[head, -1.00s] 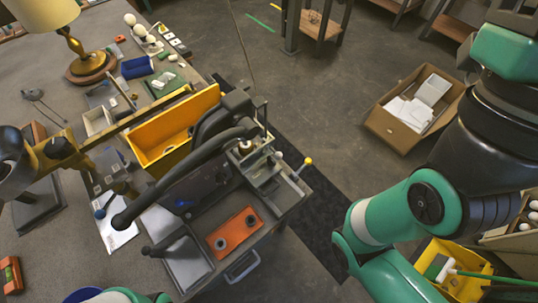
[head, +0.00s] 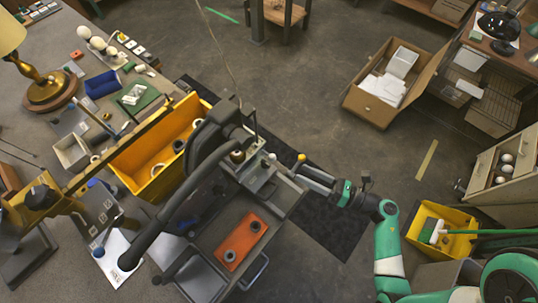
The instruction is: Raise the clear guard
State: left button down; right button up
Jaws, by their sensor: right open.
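The dark bench machine (head: 205,195) stands at the table's right end. What looks like the clear guard (head: 260,172) is a small see-through, pale-edged piece at the machine's right side. Its exact edges are hard to make out. My right gripper (head: 310,179) comes in from the right with its fingers pointing left at this part of the machine. It is open and close to the guard's right side. I cannot tell whether it touches the guard. A lever with a yellow knob (head: 301,157) rises just above the fingers.
A yellow bin (head: 150,165) sits behind the machine on the left. An orange block (head: 241,240) with dark round parts lies in front. A brass lamp (head: 50,92) stands at far left. A cardboard box (head: 385,104) and a yellow crate (head: 420,230) are on the floor.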

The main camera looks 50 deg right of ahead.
aim_at(272, 157)
jog(key=b+x, duration=0.1)
jog(key=x, duration=1)
jog(key=shift+w+a, duration=0.1)
jog(key=shift+w, duration=0.3)
jog(key=shift+c, duration=0.3)
grip_shut()
jog(key=shift+r, duration=0.15)
dwell(0.4)
